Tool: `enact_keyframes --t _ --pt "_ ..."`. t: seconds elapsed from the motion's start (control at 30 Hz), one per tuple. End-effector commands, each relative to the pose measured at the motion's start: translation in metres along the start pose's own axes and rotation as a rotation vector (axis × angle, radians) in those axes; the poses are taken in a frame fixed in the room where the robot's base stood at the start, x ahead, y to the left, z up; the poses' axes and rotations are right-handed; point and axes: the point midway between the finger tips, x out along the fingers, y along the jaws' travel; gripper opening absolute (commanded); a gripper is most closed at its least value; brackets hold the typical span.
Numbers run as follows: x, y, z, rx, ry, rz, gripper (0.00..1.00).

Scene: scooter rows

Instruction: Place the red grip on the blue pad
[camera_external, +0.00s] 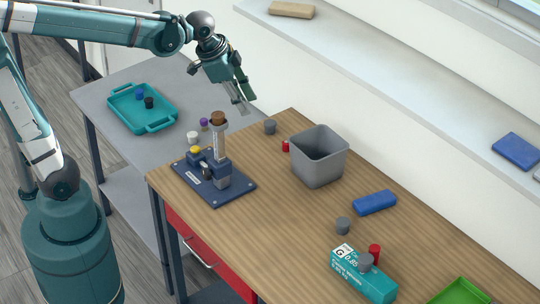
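A small red grip (285,146) stands on the wooden table, at the left side of the grey bin and partly hidden by it. A second red cylinder (374,251) shows at the teal-and-white box near the front; whether it stands on the box or behind it is unclear. A blue pad (374,202) lies on the table right of the bin. Another flat blue block (516,150) lies on the shelf. My gripper (242,103) hangs in the air, pointing down, above the back of the tables and apart from both red pieces. I see nothing held; its finger opening is unclear.
The grey bin (319,158) stands between my gripper and the blue pad. A dark blue fixture (214,188) with an upright post stands at the left. A teal box (362,276), grey cylinders (342,226) and a green tray (461,293) occupy the front. A teal tray (143,107) sits on the grey table.

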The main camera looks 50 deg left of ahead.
Motion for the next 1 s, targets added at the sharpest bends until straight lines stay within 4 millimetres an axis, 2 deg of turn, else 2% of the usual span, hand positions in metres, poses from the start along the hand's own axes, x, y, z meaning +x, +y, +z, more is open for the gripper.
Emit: enact_keyframes --t 0.1,0.53,1.0 --pt "0.011 0.006 -0.022 0.070 -0.014 0.019 0.25" --pt "0.056 0.033 -0.094 0.319 -0.059 0.086 0.25" --pt "0.117 0.082 -0.165 0.593 -0.102 0.164 0.25"
